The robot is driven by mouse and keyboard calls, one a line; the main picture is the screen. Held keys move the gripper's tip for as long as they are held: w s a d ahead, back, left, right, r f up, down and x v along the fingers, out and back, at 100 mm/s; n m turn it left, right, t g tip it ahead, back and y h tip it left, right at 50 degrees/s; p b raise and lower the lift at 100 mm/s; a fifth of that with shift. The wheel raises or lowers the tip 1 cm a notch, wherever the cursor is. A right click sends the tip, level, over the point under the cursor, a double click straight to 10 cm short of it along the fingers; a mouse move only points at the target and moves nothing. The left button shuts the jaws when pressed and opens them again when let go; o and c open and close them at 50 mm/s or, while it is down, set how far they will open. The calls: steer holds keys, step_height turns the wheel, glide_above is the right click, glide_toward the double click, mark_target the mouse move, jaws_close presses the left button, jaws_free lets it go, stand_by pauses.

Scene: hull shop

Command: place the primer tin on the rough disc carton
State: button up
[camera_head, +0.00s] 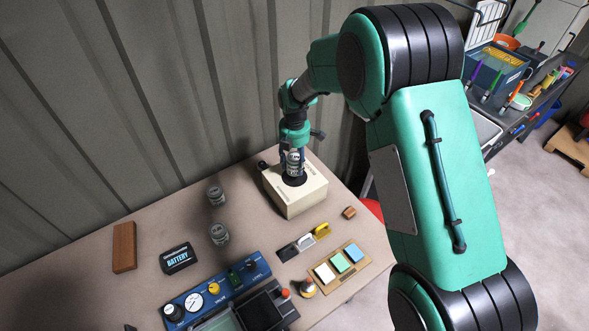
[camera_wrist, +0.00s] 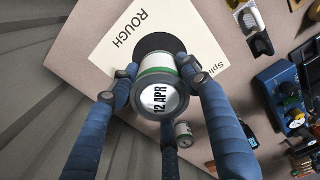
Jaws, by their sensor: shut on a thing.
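The primer tin is a small pale can with a green band and a grey lid marked "12 APR" (camera_wrist: 160,96). My gripper (camera_wrist: 158,80) is shut on it, its blue fingers around its side. The rough disc carton (camera_head: 302,198) is a cream box on the table against the wall, with a black round disc (camera_head: 293,180) on its top. In the wrist view the carton top (camera_wrist: 112,45) reads "ROUGH". In the head view my gripper (camera_head: 293,158) holds the tin upright over the black disc. I cannot tell whether the tin touches it.
Two similar tins (camera_head: 216,194) (camera_head: 219,234) stand left of the carton. The corrugated wall is close behind.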

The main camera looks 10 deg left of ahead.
mark_target(295, 169)
steer(key=shift+f, duration=1.75)
steer(key=shift+f, duration=0.1)
steer(key=o, duration=1.4)
step_height(295, 169, up, 12)
steer(key=shift+r, duration=0.1)
